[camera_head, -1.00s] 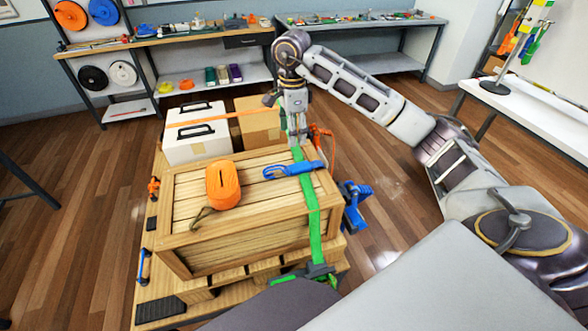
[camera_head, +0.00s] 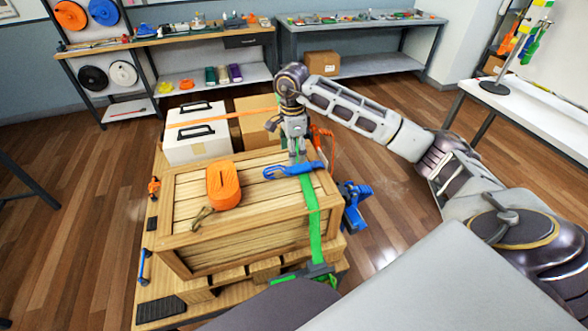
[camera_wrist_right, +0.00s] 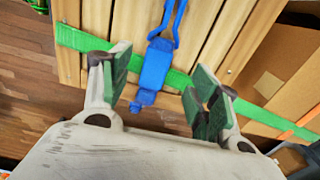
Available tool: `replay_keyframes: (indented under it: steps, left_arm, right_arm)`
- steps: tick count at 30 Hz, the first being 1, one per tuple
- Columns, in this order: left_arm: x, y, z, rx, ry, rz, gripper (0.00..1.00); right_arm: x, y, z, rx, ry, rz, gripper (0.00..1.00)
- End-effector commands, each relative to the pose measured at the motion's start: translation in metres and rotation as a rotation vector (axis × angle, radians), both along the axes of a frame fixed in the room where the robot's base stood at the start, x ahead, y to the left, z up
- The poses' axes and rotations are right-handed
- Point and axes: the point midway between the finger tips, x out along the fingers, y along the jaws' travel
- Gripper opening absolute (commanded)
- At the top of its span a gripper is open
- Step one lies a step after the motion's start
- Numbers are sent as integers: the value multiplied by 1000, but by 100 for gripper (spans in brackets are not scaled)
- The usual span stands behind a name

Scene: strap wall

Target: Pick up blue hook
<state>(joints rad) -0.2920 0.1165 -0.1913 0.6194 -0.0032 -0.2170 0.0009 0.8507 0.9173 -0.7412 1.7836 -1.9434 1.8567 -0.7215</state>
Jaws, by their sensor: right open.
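The blue hook (camera_head: 293,171) lies flat on top of the wooden crate, across the green strap (camera_head: 313,220). My right gripper (camera_head: 297,156) points down just above and behind the hook, close to it. In the right wrist view the gripper (camera_wrist_right: 160,78) is open with its green-padded fingers spread. The blue hook (camera_wrist_right: 156,68) shows in the gap between them, its hooked end pointing away. I see no finger closed on it. My left gripper is not in view.
The wooden crate (camera_head: 190,245) sits on a pallet. A rolled orange strap (camera_head: 222,185) lies on the crate, left of the hook. White boxes (camera_head: 188,150) and a cardboard box (camera_head: 256,133) stand behind it. A blue ratchet (camera_head: 354,207) hangs at the crate's right side.

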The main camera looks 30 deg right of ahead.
Motion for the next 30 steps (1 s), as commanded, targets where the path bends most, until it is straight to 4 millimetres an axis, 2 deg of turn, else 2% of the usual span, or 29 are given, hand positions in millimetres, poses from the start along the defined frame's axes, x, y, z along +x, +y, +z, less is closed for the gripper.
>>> replay_keyframes:
  steps: [6,20,30]
  left_arm:
    - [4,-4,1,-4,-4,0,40]
    - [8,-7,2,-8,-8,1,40]
    - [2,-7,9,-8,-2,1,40]
  right_arm:
    - [0,0,-14,0,0,1,62]
    - [0,0,-17,1,0,0,62]
    - [-1,2,-42,1,1,0,62]
